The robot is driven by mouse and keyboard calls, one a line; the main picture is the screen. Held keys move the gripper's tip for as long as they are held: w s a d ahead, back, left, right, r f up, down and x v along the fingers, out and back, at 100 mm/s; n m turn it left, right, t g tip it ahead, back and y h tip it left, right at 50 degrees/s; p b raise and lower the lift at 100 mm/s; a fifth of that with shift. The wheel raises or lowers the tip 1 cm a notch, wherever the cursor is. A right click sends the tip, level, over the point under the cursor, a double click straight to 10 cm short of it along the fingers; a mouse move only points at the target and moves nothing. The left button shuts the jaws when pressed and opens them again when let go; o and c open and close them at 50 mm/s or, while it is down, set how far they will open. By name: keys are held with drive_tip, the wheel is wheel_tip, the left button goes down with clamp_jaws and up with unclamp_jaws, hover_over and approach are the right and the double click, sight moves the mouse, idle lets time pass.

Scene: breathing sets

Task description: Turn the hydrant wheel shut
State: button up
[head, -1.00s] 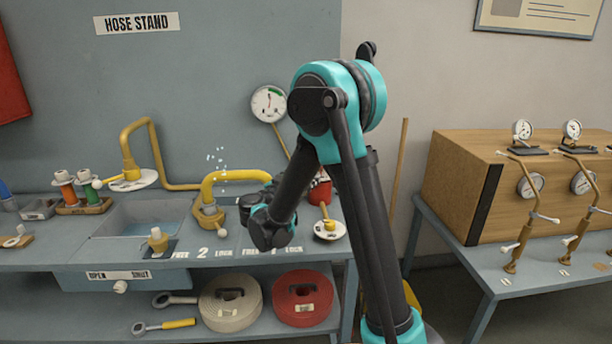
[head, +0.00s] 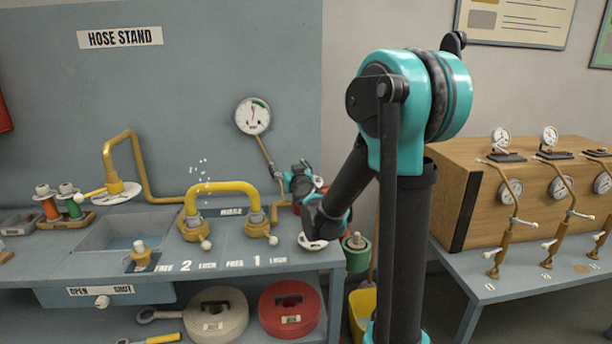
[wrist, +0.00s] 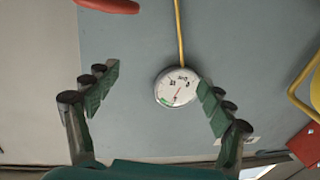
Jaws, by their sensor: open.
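A small part of a red round thing (head: 319,182), perhaps the hydrant wheel, shows behind my arm at the right end of the bench in the head view. Most of it is hidden. A red curved rim (wrist: 108,5) is cut off by the top edge of the wrist view, beyond my fingers. My gripper (head: 297,180) is just left of the red thing, below the wall gauge (head: 252,116). In the wrist view my gripper (wrist: 160,86) is open and empty, its fingers wide apart. The gauge also shows there (wrist: 177,87), between and beyond them.
A yellow hose pipe (head: 222,187) arches between two brass fittings on the grey bench (head: 225,262). A white dial (head: 312,243) sits at the bench's right end, partly behind my arm. A green canister (head: 357,255) stands beside the bench. A wooden cabinet (head: 530,175) is to the right.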

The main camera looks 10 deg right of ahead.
drive_tip(key=s+d+f+n+g+y, duration=0.1)
drive_tip(key=s+d+f+g+y, duration=0.15)
drive_tip(key=f, duration=0.25)
drive_tip(key=s+d+f+n+g+y, duration=0.1)
drive_tip(key=s+d+f+g, duration=0.2)
drive_tip(key=s+f+g, duration=0.1)
drive_tip(key=w+d+r+n+y, duration=0.25)
drive_tip(key=d+n+y, duration=0.5)
drive_tip(key=d, duration=0.65)
drive_tip(key=shift+m+g, duration=0.25)
drive_tip(key=shift+m, duration=0.2)
drive_tip(key=x, duration=0.5)
drive_tip(key=r+x, duration=0.1)
drive_tip(key=x, duration=1)
drive_tip(key=shift+a+r, duration=0.15)
drive_tip(key=shift+a, duration=0.2)
drive_tip(key=shift+c, duration=0.5)
drive_tip(key=shift+s, duration=0.1)
drive_tip(key=c, duration=1.1)
